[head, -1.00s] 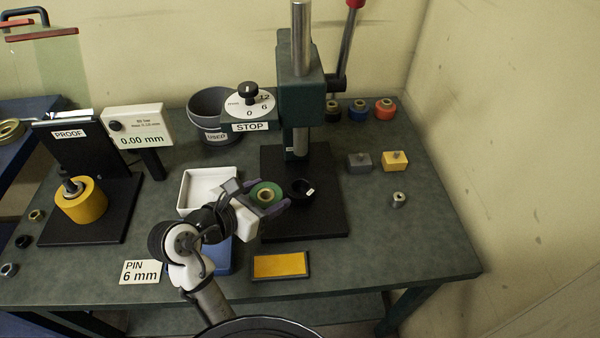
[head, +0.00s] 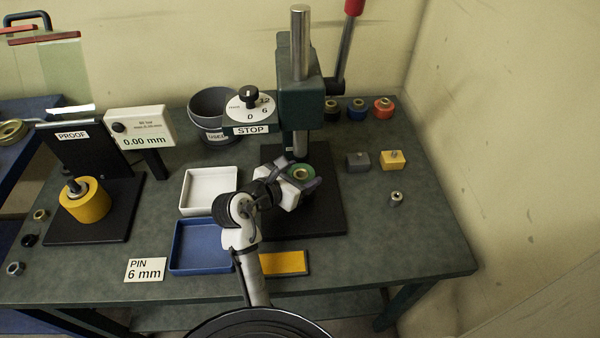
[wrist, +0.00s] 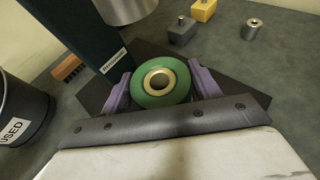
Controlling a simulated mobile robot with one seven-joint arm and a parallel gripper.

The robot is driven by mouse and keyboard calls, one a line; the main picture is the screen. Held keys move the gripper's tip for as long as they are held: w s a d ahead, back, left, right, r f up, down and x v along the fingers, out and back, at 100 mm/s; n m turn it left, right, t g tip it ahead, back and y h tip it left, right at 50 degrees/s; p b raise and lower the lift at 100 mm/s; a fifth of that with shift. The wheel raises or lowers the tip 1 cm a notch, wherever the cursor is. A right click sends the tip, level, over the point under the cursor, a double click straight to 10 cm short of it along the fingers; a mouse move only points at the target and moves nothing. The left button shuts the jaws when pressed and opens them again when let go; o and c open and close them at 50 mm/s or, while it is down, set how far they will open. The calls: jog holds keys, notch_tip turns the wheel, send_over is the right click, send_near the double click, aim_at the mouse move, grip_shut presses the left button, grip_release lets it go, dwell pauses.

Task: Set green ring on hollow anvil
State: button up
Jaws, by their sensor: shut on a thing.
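The green ring (head: 302,174) with a brass-coloured sleeve in its centre is between the purple fingers of my gripper (head: 297,178). In the wrist view the green ring (wrist: 162,84) lies flat, with a finger of my gripper (wrist: 160,88) on each side. The gripper is shut on it. The ring is over the black base plate (head: 325,215) of the press, in front of the column. The hollow anvil is hidden under the ring and gripper. I cannot tell whether the ring touches it or hovers above.
The press ram (wrist: 128,8) hangs close behind and above the ring. A white tray (head: 186,211) and a blue tray (head: 174,271) lie to the left. Grey (head: 357,161) and yellow (head: 393,160) blocks and a small metal bushing (head: 396,199) stand to the right.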

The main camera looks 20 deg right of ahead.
jog(key=shift+f, duration=0.2)
jog(key=o, duration=1.6)
jog(key=shift+f, duration=0.15)
jog(key=shift+r, duration=0.2)
jog(key=shift+s+a+r, duration=0.1)
jog(key=shift+a+r, duration=0.15)
jog(key=shift+r, duration=0.05)
jog(key=b+v, duration=0.1)
jog(key=v, duration=1)
jog(key=shift+s+a+r, duration=0.1)
jog(key=shift+a, duration=0.05)
